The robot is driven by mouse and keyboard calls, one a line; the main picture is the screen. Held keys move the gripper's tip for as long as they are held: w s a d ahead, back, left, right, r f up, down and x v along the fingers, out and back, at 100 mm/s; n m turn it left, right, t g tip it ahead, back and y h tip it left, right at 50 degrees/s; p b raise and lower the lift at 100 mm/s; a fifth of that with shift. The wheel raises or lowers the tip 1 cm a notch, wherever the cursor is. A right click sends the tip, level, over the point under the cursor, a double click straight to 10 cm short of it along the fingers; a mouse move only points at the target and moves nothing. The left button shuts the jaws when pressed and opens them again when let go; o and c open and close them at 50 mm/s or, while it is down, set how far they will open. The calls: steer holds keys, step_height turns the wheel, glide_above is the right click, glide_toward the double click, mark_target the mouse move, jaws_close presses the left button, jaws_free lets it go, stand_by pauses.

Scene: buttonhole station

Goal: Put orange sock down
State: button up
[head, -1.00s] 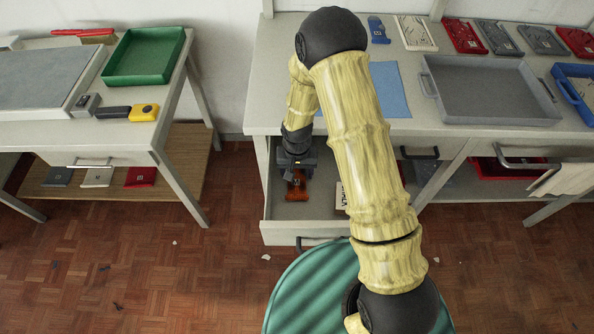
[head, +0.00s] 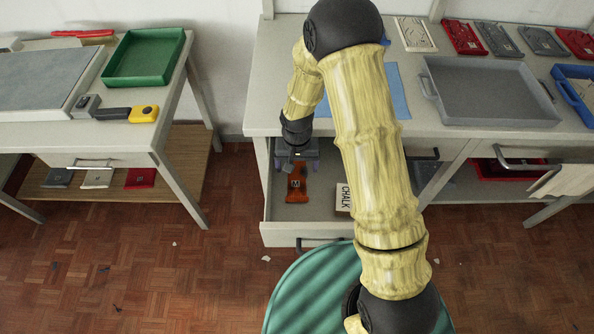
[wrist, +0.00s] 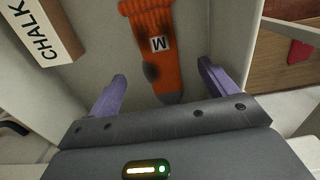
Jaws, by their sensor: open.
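The orange sock (head: 296,188) lies flat in the open drawer (head: 316,212) below the right-hand table. In the wrist view the orange sock (wrist: 152,40) has a white M label, a dark stain and a grey toe. My gripper (wrist: 160,88) is open, its two purple fingers spread on either side of the sock's toe end and apart from it. In the head view my gripper (head: 297,158) is at the back of the drawer, just behind the sock. My forearm hides part of the drawer.
A white box marked CHALK (head: 344,198) lies in the drawer right of the sock; it also shows in the wrist view (wrist: 42,35). The tabletop edge overhangs the drawer's back. A grey tray (head: 487,92) and blue cloth stand above on the table.

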mark_target(297, 178)
step_height(297, 178, up, 8)
steer(key=shift+f, duration=0.2)
stand_by(0.5)
steer(key=s+d+r+t, duration=0.2)
steer(key=s+d+r, duration=1)
steer(key=d, duration=0.1)
steer(key=shift+s+d+t, duration=0.25)
steer(key=shift+d+t, duration=0.05)
steer(key=shift+w, duration=0.1)
